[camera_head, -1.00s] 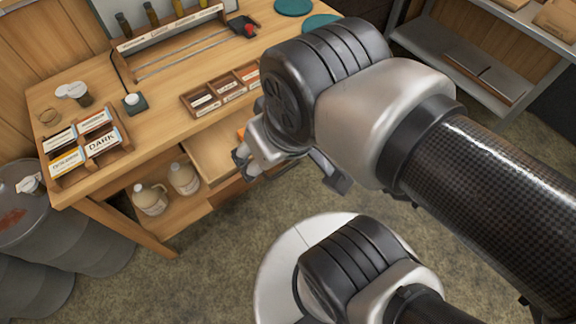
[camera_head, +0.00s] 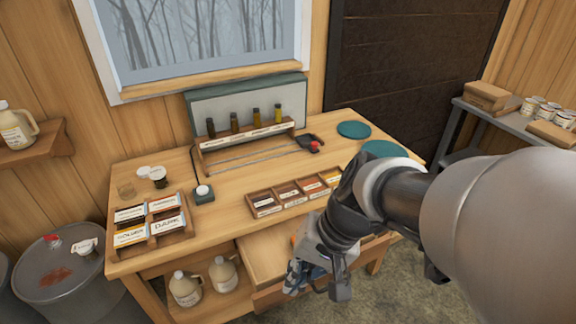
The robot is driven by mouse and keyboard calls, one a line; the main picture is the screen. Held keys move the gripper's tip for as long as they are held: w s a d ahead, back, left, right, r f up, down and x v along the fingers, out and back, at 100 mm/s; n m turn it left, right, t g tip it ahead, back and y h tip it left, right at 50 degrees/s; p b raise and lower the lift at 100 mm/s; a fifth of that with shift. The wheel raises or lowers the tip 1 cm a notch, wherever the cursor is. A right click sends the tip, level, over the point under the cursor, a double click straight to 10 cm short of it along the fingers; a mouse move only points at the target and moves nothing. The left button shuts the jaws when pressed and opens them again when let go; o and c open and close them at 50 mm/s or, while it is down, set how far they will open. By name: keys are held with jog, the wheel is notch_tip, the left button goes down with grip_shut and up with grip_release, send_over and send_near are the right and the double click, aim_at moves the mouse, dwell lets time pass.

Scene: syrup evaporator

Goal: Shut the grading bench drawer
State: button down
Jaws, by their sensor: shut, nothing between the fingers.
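The grading bench (camera_head: 220,187) is a wooden table below a window. Its drawer (camera_head: 262,258) stands pulled out under the front edge, and its bare wooden inside shows. My gripper (camera_head: 316,292) is at the drawer's front, pointing down, with its fingers low in the picture. It covers much of the drawer's right part and front panel. I cannot tell whether it touches the drawer. An orange thing shows at the drawer's right, partly hidden by my arm.
On the bench are a label tray (camera_head: 148,233), a divided card tray (camera_head: 292,198), a vial rack (camera_head: 246,136) and teal discs (camera_head: 354,129). Jugs (camera_head: 186,288) stand on the lower shelf. A metal drum (camera_head: 62,280) is at left, a grey shelf (camera_head: 500,122) at right.

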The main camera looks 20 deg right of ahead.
jog(key=w+d+f+m+t+y, duration=0.2)
jog(key=w+d+f+m+t, duration=0.4)
jog(key=d+f+m, duration=0.65)
jog(key=s+d+f+m+t+h, duration=0.1)
jog(key=s+d+f+m+h, duration=0.2)
jog(key=d+f+m, duration=0.45)
jog(key=s+d+f+m+h, duration=0.2)
jog(key=s+d+f+m, duration=0.2)
jog(key=d+f+m, duration=0.35)
jog(key=shift+m, duration=0.75)
jog(key=w+f+b, duration=0.1)
jog(key=w, duration=0.2)
jog(key=w+f+b, duration=0.1)
jog(key=w+f, duration=0.1)
jog(key=w, duration=0.2)
jog(key=w+f, duration=0.2)
jog(key=w, duration=0.2)
jog(key=shift+w+a+b, duration=0.15)
jog(key=shift+w+b, duration=0.05)
jog(key=shift+b, duration=0.2)
jog(key=shift+w, duration=0.1)
